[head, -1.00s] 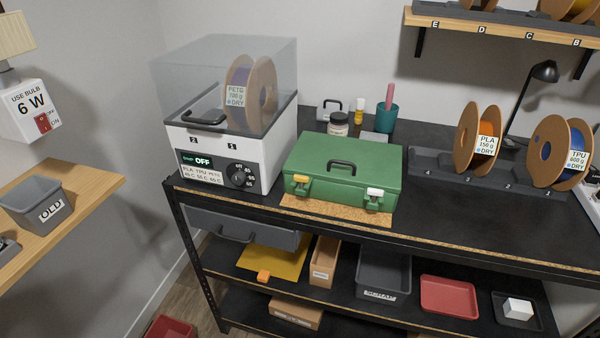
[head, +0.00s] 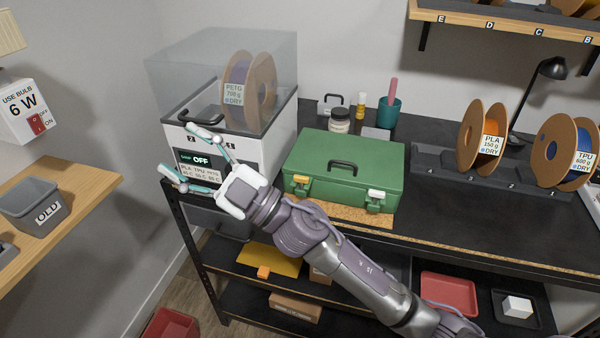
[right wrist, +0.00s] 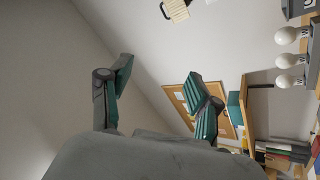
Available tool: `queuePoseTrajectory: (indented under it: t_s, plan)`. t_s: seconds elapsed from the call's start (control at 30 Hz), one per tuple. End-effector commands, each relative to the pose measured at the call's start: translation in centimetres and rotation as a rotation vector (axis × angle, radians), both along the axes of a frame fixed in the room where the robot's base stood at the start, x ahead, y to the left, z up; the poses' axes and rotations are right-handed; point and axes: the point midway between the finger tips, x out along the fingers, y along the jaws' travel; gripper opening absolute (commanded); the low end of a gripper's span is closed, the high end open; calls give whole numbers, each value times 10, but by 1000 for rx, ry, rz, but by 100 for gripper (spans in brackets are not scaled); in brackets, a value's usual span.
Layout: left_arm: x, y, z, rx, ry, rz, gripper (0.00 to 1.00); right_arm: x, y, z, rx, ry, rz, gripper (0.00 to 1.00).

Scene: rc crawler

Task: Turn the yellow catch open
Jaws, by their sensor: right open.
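The yellow catch (head: 301,182) is on the front left of the green toolbox (head: 345,193), which stands shut on the dark workbench. A white catch (head: 376,196) is on the toolbox's front right. My right gripper (head: 182,157) is open and empty in front of the white dryer box, left of the toolbox and apart from the yellow catch. In the right wrist view its two fingers (right wrist: 157,92) are spread, with wall and shelves beyond. The toolbox is not in that view. My left gripper is not in view.
The dryer (head: 279,155) with a clear lid and a spool stands left of the toolbox. A cork mat (head: 350,213) lies under the toolbox front. Spools stand in a dark rack (head: 430,163) at right. A jar (head: 339,121) and a teal cup (head: 388,113) are behind.

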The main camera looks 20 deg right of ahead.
Motion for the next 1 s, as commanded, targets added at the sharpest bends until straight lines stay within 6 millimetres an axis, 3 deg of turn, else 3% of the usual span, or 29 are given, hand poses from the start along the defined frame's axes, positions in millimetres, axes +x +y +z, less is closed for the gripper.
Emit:
queuePoseTrajectory:
  t_s: [0.03,0.13,0.2,0.27,0.37,0.43,0.6,0.7,0.83,1.0]
  plan:
    - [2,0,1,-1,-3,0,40,-22,29,16,-113,-136,135,62]
    - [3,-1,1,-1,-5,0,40,-63,70,6,-405,-320,387,62]
    - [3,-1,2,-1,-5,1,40,-77,80,-20,-664,-394,523,62]
    - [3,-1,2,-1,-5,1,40,-77,75,-47,-914,-418,604,62]
    - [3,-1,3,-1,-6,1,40,-53,38,-86,-1358,-368,642,62]
    - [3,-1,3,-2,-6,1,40,-26,-4,-97,-1649,-275,593,62]
    - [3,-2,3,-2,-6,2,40,26,-107,-72,-2143,34,328,62]
    - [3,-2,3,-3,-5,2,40,38,-147,-50,-2281,181,185,62]
    - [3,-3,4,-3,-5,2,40,43,-172,-37,-2351,281,88,62]
    - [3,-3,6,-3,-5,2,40,49,-179,-53,-2360,297,81,62]
